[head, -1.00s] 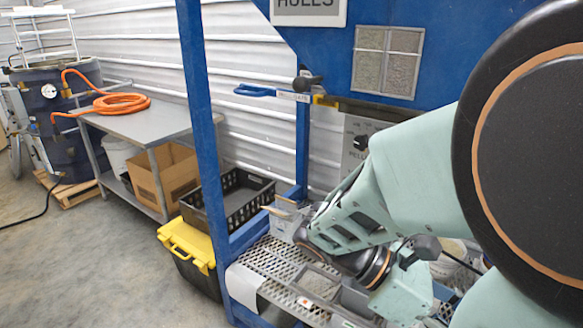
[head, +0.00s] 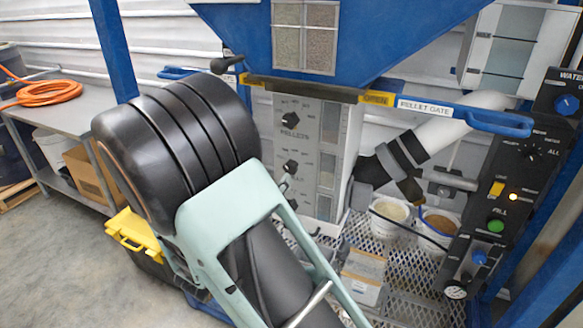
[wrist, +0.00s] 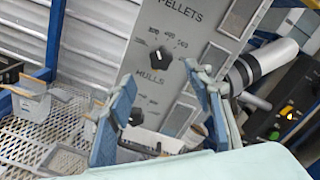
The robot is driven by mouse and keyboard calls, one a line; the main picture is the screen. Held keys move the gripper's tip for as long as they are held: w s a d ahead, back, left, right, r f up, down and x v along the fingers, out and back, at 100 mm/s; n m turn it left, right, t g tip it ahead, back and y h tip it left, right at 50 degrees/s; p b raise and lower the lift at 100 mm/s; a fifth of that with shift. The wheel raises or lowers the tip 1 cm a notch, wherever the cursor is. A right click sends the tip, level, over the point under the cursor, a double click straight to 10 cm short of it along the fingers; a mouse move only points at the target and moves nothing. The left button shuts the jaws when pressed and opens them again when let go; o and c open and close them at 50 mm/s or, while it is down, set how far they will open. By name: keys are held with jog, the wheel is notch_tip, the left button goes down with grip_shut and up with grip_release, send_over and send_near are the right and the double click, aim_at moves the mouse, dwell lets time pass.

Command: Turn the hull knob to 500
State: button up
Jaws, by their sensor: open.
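A light grey control panel (head: 326,150) stands below the blue hopper. Its upper knob (head: 290,119) has PELLETS beneath it. The black hull knob (head: 290,166) is below that. In the wrist view the hull knob (wrist: 160,58) sits above the word HULLS, with number marks around its upper side. A pale mark shows near its top; I cannot read the exact setting. My gripper (wrist: 160,88) is open and empty. Its blue-grey fingers appear either side of the panel's lower part, below the hull knob in the picture.
Another dark knob (wrist: 135,116) is lower on the panel, partly behind the left finger. The pellet gate handle (head: 490,121) juts right, with a black-banded white pipe (head: 440,138) below. A mesh shelf (head: 420,283) holds buckets. A black switch panel (head: 510,190) stands right.

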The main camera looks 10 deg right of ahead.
aim_at(289, 170)
jog(key=p+x, duration=0.1)
jog(key=x, duration=0.8)
jog(key=shift+c, duration=0.4)
jog(key=c, duration=1.1)
